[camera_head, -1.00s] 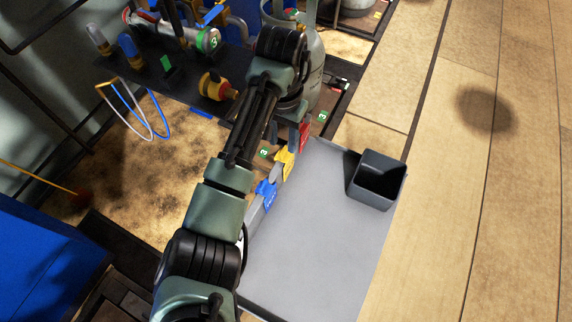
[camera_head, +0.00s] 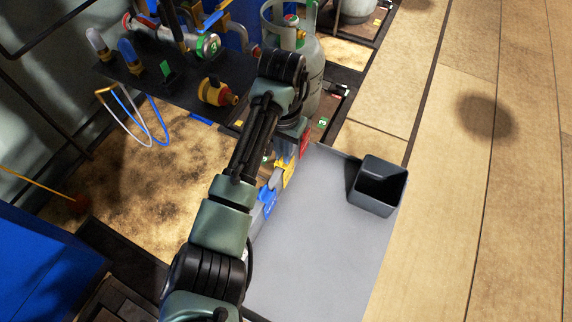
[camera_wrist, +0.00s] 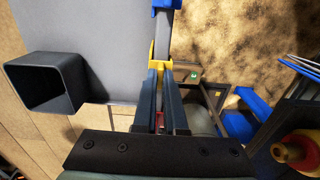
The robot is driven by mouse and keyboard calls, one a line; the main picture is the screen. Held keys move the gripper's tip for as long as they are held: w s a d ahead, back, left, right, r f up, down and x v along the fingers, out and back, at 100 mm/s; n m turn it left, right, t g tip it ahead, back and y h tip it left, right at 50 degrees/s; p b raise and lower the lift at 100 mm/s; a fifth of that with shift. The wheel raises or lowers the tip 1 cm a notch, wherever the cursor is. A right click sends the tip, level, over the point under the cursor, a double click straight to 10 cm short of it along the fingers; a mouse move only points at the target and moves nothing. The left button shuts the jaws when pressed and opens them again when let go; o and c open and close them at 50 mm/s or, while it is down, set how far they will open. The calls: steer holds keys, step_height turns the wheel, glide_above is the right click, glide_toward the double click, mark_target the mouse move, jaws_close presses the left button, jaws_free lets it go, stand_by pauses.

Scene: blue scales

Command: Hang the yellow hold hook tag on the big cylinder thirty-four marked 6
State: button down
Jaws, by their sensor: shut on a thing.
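The yellow hook tag (camera_head: 286,172) hangs on the grey rail at the left edge of the grey panel, between a blue tag (camera_head: 267,201) and a red tag (camera_head: 304,146). In the wrist view the yellow tag (camera_wrist: 160,68) is between the fingertips of my gripper (camera_wrist: 161,72), which is shut on it. The tag still appears to be at the rail. In the head view my wrist partly hides the fingers. A big grey-green gas cylinder (camera_head: 313,90) stands beyond my arm; no 6 is readable on it.
An open dark bin (camera_head: 378,186) sits at the panel's (camera_head: 320,240) right edge. A dark shelf (camera_head: 140,85) with valves and a regulator is left of the cylinder. Another cylinder (camera_head: 356,10) stands farther back. Wooden floor at right is clear.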

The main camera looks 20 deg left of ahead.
steer(key=shift+r+p, duration=2)
steer(key=shift+p, duration=0.55)
